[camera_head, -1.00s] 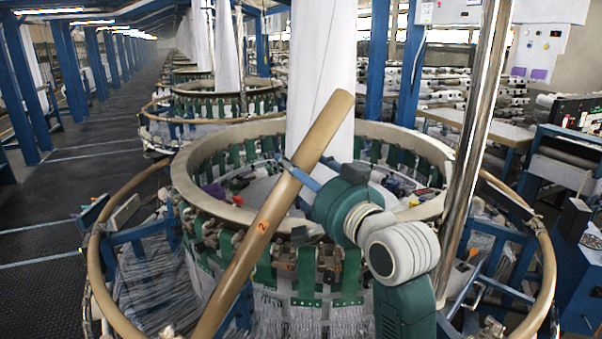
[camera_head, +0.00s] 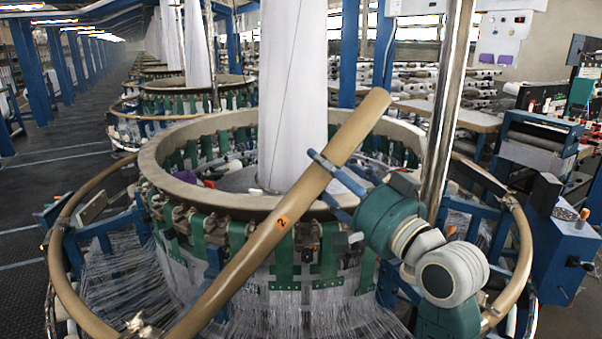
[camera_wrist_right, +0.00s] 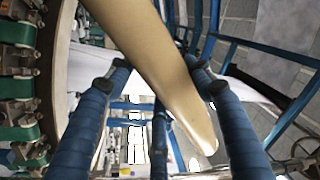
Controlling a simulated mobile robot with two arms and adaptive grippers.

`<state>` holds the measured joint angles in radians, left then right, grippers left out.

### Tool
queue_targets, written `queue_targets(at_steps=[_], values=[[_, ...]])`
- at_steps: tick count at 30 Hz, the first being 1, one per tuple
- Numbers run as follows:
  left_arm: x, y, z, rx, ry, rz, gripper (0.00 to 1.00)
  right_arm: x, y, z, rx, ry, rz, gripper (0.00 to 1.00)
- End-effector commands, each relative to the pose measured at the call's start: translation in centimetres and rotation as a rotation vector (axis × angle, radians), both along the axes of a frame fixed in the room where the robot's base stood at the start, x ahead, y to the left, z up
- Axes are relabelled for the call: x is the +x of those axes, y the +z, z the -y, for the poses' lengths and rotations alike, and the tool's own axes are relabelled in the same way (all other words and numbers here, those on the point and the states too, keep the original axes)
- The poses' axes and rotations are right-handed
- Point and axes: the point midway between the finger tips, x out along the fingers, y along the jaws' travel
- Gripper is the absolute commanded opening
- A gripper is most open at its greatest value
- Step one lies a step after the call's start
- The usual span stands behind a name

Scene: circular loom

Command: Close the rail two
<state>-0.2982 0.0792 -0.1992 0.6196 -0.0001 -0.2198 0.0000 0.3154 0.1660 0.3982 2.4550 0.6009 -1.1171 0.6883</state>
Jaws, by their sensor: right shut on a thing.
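Rail two (camera_head: 245,255) is a tan curved tube with an orange label marked 2. It slants across the front of the circular loom, from the lower left up to a raised free end at the upper right. My right gripper (camera_head: 322,180) is shut around it between the label and that free end. In the right wrist view, the rail (camera_wrist_right: 150,50) lies between the two blue fingers of the gripper (camera_wrist_right: 158,80), with its rounded end beyond them. The rail's lower end runs out of the head view. My left gripper is not in view.
The loom's beige upper ring (camera_head: 165,172) and green straps stand behind the rail. Another tan rail curves around the left side (camera_head: 68,275) and one around the right (camera_head: 527,240). A metal pole (camera_head: 446,110) rises behind my right arm. A blue cabinet (camera_head: 563,250) stands at right.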

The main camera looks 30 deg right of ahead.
Motion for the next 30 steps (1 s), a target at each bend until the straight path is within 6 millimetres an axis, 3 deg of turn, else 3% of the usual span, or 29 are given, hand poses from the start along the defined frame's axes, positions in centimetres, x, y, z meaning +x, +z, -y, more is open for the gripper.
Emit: queue_targets(at_steps=[1, 21, 30], values=[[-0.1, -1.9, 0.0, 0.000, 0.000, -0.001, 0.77, -0.4, -2.3, 0.7, 0.014, -0.001, -0.005, 0.05], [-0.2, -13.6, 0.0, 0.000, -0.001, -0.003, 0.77, -6.2, -11.1, 7.2, 0.167, 0.003, 0.132, 0.05], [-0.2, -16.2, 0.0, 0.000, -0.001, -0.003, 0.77, -7.6, -12.8, 8.7, 0.208, 0.004, 0.172, 0.05]])
